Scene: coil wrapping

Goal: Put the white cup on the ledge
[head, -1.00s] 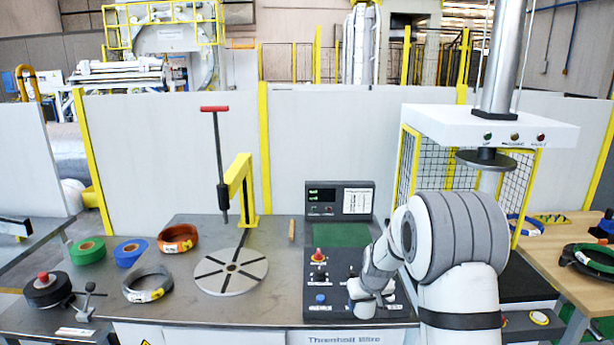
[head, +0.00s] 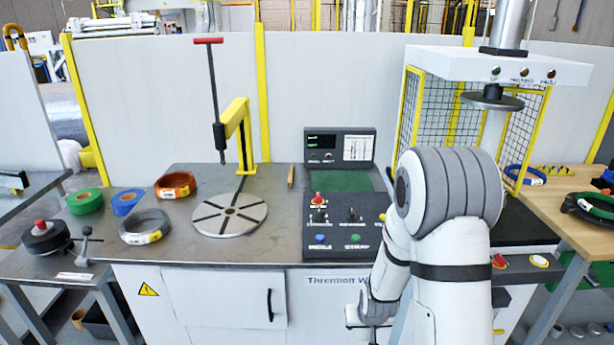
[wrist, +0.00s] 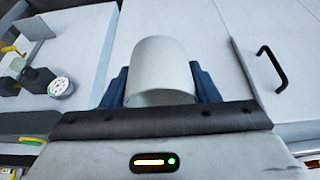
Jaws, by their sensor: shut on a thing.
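The white cup (wrist: 160,62) is between the two blue fingers of my gripper (wrist: 160,88) in the wrist view. The fingers press on its sides, and its open rim faces the gripper body. In the head view the end of my arm hangs low in front of the white cabinet (head: 225,295), below the worktop's front edge. The cup and fingers cannot be clearly told apart there. I cannot tell for certain which surface is the ledge.
The grey worktop (head: 275,225) carries a round slotted plate (head: 230,216), several coils and a black control panel (head: 340,222). A black cabinet handle (wrist: 272,68) is at the right of the wrist view. A wooden table (head: 560,215) stands at the right.

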